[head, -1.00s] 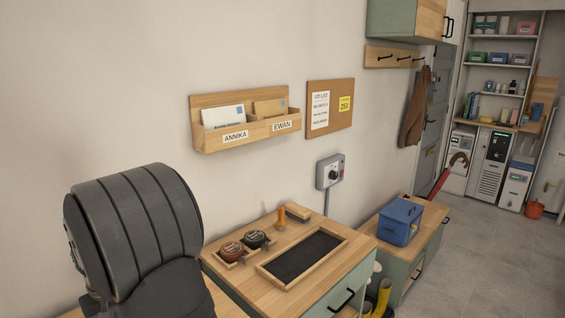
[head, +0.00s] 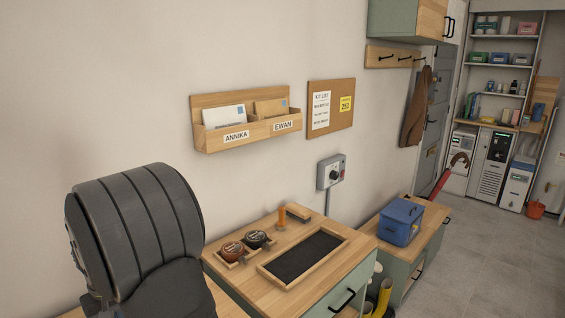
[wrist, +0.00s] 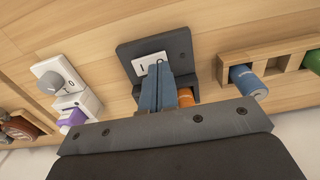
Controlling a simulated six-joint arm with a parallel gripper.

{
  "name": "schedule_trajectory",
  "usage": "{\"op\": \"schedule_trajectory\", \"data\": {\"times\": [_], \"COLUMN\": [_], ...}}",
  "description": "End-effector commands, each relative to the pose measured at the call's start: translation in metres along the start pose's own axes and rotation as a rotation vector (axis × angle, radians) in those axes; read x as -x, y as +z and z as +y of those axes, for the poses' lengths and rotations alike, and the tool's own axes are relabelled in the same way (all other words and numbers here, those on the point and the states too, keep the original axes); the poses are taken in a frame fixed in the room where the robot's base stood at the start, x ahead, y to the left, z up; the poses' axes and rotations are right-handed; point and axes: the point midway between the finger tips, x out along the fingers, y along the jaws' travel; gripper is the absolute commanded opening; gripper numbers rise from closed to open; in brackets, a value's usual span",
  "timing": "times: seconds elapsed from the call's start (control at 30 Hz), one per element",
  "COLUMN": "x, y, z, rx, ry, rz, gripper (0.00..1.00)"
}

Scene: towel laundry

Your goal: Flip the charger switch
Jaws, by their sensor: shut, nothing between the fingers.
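In the wrist view a white switch plate (wrist: 57,80) with a grey knob stands at the left, with small marks beside the knob. The knob is clear of the fingers. My gripper is outside the head view.
In the wrist view a purple-ended white piece (wrist: 76,115) sits below the switch plate, and a wooden rack (wrist: 270,60) holds blue and green cylinders at right. In the head view a grey wall box (head: 331,172) with a knob is above a cabinet (head: 285,230).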

Motion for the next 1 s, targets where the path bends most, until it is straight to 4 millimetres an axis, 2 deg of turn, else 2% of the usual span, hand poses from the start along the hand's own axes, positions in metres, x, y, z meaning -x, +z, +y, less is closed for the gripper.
{"op": "schedule_trajectory", "data": {"times": [0.6, 1.0], "x": [0.051, 0.058], "y": [0.0, 0.0], "z": [0.0, 0.0], "rx": [0.0, 0.0], "ry": [0.0, 0.0], "rz": [0.002, -0.001], "gripper": [0.0, 0.0]}}
